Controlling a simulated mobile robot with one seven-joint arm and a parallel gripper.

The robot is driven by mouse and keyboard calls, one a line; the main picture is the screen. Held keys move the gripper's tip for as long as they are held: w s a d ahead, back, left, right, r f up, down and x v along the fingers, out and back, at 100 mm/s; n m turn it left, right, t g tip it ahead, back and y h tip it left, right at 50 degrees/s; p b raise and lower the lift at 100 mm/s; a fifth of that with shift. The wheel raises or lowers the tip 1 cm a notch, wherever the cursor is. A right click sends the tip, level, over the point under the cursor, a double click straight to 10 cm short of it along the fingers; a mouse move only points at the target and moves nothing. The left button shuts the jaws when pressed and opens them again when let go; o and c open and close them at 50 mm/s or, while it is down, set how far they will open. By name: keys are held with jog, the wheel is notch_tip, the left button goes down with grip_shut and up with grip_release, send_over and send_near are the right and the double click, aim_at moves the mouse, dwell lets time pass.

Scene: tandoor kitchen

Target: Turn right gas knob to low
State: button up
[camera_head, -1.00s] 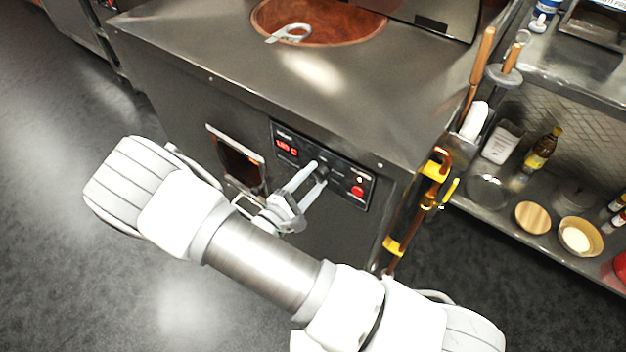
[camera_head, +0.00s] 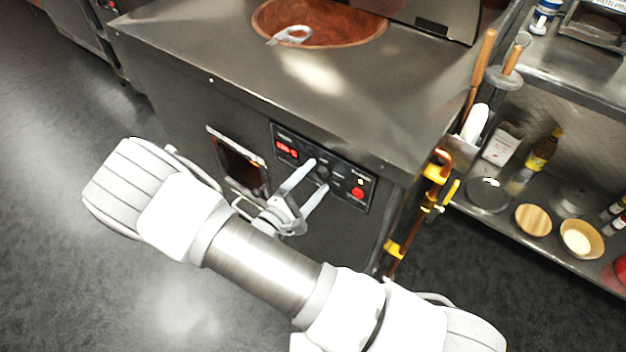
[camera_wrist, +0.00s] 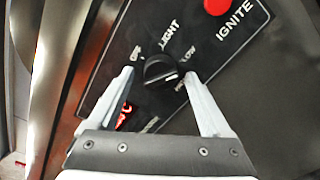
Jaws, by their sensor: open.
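The black gas knob (camera_wrist: 160,72) sits on the dark control panel (camera_wrist: 105,85), with labels OFF, LIGHT and LOW around it and a blurred one at lower right. Its pale pointer mark faces right, seemingly between LOW and the blurred label. My gripper (camera_wrist: 159,74) is open, with one finger on each side of the knob and gaps visible on both sides. In the head view, my gripper (camera_head: 318,175) reaches the panel from the lower left, and the knob (camera_head: 322,173) shows small between the fingertips. How deep the fingertips reach around the knob cannot be told.
A red IGNITE button (camera_wrist: 216,5) is right of the knob. A red digital display (camera_head: 287,149) is at the panel's left. A framed door (camera_head: 240,162) is left of the panel. Yellow-handled gas pipes (camera_head: 432,180) stand to the right, beside a stocked shelf (camera_head: 490,222).

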jog(key=p+v, duration=0.1)
jog(key=v, duration=1.6)
jog(key=shift+s, duration=0.2)
jog(key=shift+a, duration=0.15)
jog(key=w+d+r+m+g+y+p, duration=0.1)
jog(key=d+r+m+g+p, duration=0.2)
jog(key=d+r+m+g, duration=0.5)
jog(key=w+d+r+m+g+p, duration=0.1)
jog(key=d+r+m+g+p, duration=0.15)
jog(key=d+r+g, duration=0.65)
jog(key=s+d+r+m+t+y+p, duration=0.2)
jog(key=r+y, duration=0.1)
jog(key=r, duration=0.5)
jog(key=s+d+r+m+t+y+p, duration=0.2)
jog(key=r+t+y, duration=0.1)
jog(key=r, duration=0.5)
jog(key=s+d+r+m+t+y+p, duration=0.2)
jog(key=s+r+t+y, duration=0.1)
jog(key=r, duration=0.5)
jog(key=shift+d+r+y+p, duration=0.2)
jog(key=shift+r+y+p, duration=0.1)
jog(key=shift+y, duration=0.2)
